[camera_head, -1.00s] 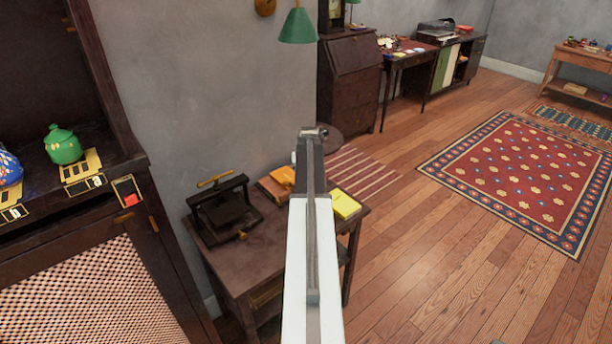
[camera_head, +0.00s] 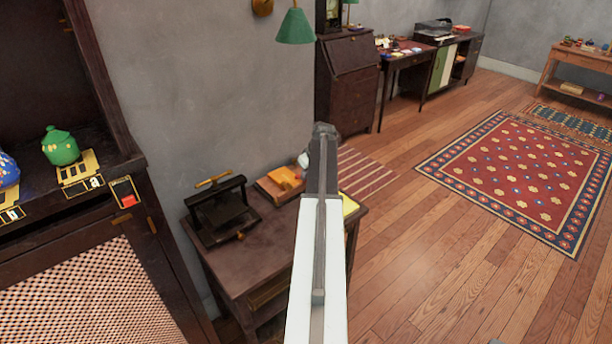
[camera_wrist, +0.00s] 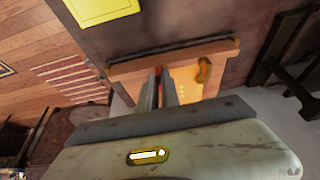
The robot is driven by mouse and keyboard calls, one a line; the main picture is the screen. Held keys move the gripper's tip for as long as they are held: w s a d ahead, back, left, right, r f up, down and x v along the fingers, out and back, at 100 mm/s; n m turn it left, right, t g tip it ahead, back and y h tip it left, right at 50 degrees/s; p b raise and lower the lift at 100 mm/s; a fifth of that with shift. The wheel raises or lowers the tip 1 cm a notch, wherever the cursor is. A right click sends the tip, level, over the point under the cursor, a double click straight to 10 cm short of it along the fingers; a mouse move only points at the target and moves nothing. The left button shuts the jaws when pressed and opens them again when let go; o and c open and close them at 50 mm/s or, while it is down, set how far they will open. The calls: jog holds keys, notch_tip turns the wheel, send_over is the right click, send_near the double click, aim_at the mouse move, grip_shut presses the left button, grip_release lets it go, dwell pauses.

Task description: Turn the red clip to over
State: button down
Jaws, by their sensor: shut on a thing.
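My gripper (camera_wrist: 161,88) shows in the wrist view with its two narrow fingers close together over a wooden board (camera_wrist: 222,50) on the small table. A thin strip of red, the red clip (camera_wrist: 158,72), shows at the fingertips, and the fingers are shut on it. Most of the clip is hidden by the fingers, so I cannot tell which way it is turned. An orange block (camera_wrist: 187,92) and a brass-coloured piece (camera_wrist: 205,70) are beside the fingers.
A black press (camera_head: 217,212) stands on the table (camera_head: 255,245) left of the board. A yellow book (camera_wrist: 102,8) lies near the board, mostly behind my arm in the head view. A cabinet with a green teapot (camera_head: 59,147) is at the left. The floor at right is open.

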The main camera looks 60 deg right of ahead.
dwell(0.4)
jog(key=c, duration=1.6)
grip_release()
jog(key=shift+o, duration=0.2)
jog(key=p+v, duration=0.7)
jog(key=shift+s+r, duration=0.25)
jog(key=shift+r, duration=0.05)
jog(key=shift+a, duration=0.1)
